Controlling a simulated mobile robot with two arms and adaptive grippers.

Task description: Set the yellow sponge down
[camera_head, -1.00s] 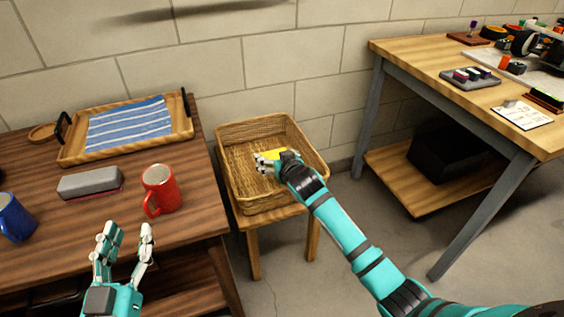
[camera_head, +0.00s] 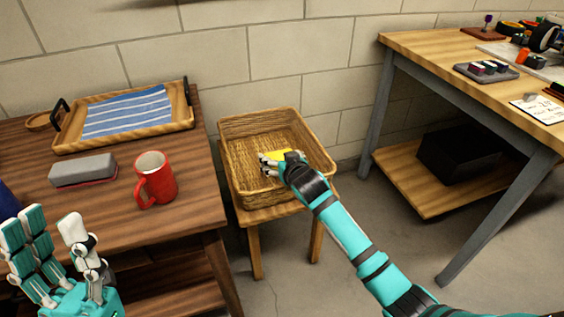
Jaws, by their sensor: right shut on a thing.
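The yellow sponge (camera_head: 285,155) is mostly covered by my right gripper (camera_head: 272,164), which is shut on it. My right gripper holds the sponge over the inside of the wicker basket (camera_head: 244,192). I cannot tell whether the sponge touches the basket's bottom. My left gripper (camera_head: 58,248) is at the lower left, in front of the dark wooden table (camera_head: 115,222). Its fingers are spread open and nothing shows between them.
The basket stands on a small wooden stool (camera_head: 255,236). On the dark table are a red mug (camera_head: 155,180), a grey eraser-like block (camera_head: 83,170) and a tray (camera_head: 185,118) with a striped blue cloth (camera_head: 128,110). A workbench (camera_head: 440,62) with parts stands at right.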

